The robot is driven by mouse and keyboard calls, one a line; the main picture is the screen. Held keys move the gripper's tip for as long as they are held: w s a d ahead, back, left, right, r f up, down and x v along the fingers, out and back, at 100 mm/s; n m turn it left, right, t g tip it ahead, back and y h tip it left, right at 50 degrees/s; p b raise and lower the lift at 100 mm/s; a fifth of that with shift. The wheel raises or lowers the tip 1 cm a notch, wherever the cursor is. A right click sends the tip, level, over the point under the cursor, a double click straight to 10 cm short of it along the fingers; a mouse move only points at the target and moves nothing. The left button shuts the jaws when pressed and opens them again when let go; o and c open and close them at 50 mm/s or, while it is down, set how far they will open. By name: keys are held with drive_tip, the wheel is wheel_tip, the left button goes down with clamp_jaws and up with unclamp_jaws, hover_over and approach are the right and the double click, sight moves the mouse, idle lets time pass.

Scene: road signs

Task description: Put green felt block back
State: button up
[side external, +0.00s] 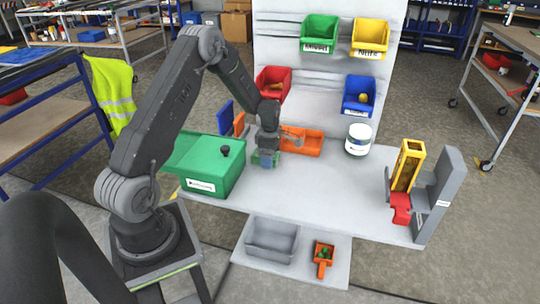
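My gripper (267,150) points down near the middle of the work table, to the right of the large green box. A small green block (255,159), likely the felt block, shows at its fingertips, next to a small blue-grey piece (266,163). The fingers and the block overlap in this view and are very small. I cannot tell whether the fingers grip the block or whether the block touches the table.
The green box (212,172) with a black knob stands left. An orange tray (315,143) lies behind right, near a white tub (358,140). A yellow frame (407,165) and grey stand (440,190) are at right. A grey bin (272,240) and orange scoop (321,266) lie in front. Table centre-right is clear.

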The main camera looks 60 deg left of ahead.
drive_tip(key=shift+o, duration=1)
wheel_tip(320, 180, up, 8)
drive_tip(key=shift+f, duration=0.25)
drive_tip(key=s+d+r+m+t, duration=0.1)
drive_tip(key=s+d+r+m, duration=0.2)
drive_tip(key=d+r+m, duration=0.5)
drive_tip(key=s+d+r+m+t, duration=0.25)
drive_tip(key=d+r+m, duration=0.25)
drive_tip(key=d+r, duration=0.4)
drive_tip(key=s+d+r+m+t, duration=0.1)
drive_tip(key=s+d+r+m, duration=0.1)
drive_tip(key=s+d+m, duration=0.3)
drive_tip(key=s+d+r+m+t, duration=0.1)
drive_tip(key=s+d+r+m, duration=0.1)
drive_tip(key=s+d+m, duration=0.3)
drive_tip(key=shift+s+r+m, duration=0.3)
drive_tip(key=shift+s+m, duration=1.7)
drive_tip(key=shift+s, duration=0.85)
